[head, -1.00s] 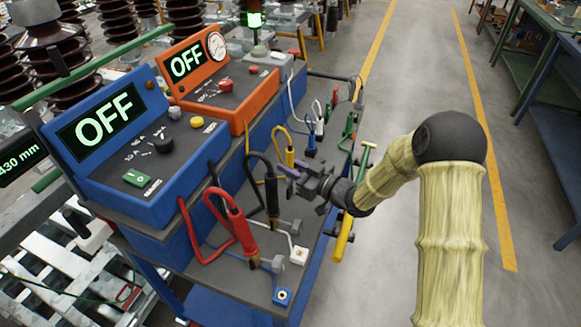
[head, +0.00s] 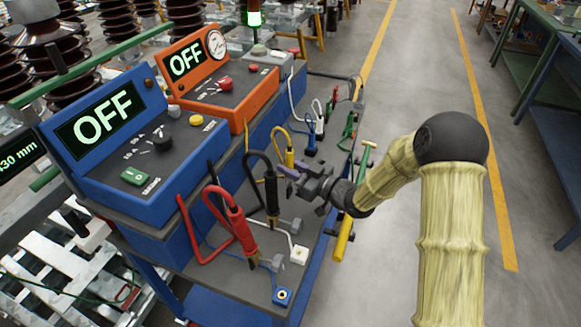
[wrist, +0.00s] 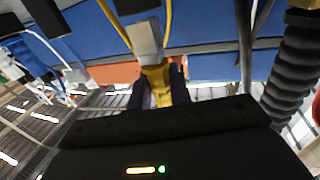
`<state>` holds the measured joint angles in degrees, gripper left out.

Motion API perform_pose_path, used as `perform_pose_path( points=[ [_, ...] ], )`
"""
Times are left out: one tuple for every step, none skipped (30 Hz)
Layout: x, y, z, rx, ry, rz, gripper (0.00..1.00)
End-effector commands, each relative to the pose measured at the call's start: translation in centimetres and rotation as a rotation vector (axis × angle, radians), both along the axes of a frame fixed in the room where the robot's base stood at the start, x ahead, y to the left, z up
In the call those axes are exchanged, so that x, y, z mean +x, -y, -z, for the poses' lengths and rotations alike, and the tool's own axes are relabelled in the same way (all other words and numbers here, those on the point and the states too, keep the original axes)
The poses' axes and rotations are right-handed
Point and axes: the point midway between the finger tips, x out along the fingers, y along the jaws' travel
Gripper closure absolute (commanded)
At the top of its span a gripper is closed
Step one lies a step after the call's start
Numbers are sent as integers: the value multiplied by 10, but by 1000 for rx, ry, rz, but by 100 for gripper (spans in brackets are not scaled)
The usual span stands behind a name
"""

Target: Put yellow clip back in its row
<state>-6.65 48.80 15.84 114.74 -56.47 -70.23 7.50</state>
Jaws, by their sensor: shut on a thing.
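The yellow clip (head: 289,157) stands on the grey cart top with its yellow cable looping up behind it. My gripper (head: 288,172) reaches in from the right at the clip's height. In the wrist view the yellow clip (wrist: 156,80) sits between the two dark fingers, and my gripper (wrist: 157,92) is shut on it. A grey metal piece shows beyond the clip there. The fingers partly hide the clip's lower part in the head view, so I cannot tell whether it touches the cart top.
A black clip (head: 271,190) and a red clip (head: 241,230) stand nearer on the cart. Blue (head: 311,135), white and green clips stand farther along. A blue control box (head: 150,150) and an orange one (head: 225,85) border the left.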

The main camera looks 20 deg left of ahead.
Motion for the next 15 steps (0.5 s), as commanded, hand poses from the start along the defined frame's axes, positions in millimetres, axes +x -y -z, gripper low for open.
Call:
perform_pose_path(
  points=[
    [0,0,1,1,1,0,100],
    [0,0,2,1,0,0,100],
    [0,0,3,1,1,0,100],
    [0,0,3,1,1,0,100],
    [0,0,4,1,1,0,100],
    [0,0,5,1,1,0,100],
    [0,0,5,1,1,0,100],
    [0,0,6,1,1,0,100],
    [0,0,7,1,1,0,100],
    [0,0,7,1,1,0,100],
    [0,0,8,1,1,0,100],
    [0,0,9,1,1,0,100],
    [0,0,9,1,1,0,100],
    [0,0,10,1,1,0,100],
    [0,0,11,1,1,0,100]
  ],
)
